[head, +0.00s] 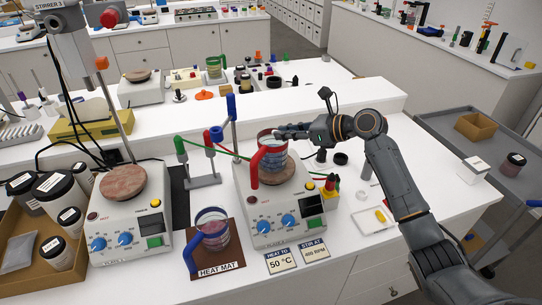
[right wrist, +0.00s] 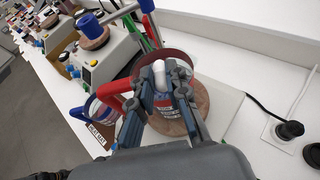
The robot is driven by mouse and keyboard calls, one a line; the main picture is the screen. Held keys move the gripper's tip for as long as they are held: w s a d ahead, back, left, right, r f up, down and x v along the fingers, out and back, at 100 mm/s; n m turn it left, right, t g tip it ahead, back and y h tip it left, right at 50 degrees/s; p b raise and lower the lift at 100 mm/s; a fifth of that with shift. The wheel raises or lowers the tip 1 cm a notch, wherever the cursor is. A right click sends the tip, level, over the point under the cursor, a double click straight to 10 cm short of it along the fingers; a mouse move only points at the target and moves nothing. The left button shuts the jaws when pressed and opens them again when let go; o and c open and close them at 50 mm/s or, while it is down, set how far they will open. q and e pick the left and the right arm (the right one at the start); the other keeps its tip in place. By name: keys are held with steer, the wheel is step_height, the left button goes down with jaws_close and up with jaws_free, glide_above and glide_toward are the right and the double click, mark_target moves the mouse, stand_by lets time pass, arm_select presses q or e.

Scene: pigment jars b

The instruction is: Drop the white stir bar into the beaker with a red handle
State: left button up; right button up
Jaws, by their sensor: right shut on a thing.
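The beaker with a red handle (head: 268,162) stands on the round plate of the right-hand stirrer (head: 285,215). Its red handle (right wrist: 112,86) and glass rim also show in the right wrist view. My right gripper (head: 283,133) reaches in from the right, with its fingertips at the beaker's mouth. In the right wrist view, my right gripper (right wrist: 167,78) is shut on the white stir bar (right wrist: 160,72), which sits between the fingertips over the beaker opening. The fingers hide part of the beaker there. In the head view I cannot make out the bar. My left gripper is not in view.
A blue-handled beaker (head: 212,230) stands on the heat mat (head: 218,266) in front. Another stirrer (head: 130,225) stands at left. A stand with red, green and blue clamps (head: 203,182) is close behind the beaker. A white tray (head: 375,220) lies at right.

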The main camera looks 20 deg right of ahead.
steer(key=o, duration=0.8)
steer(key=v, duration=1.2)
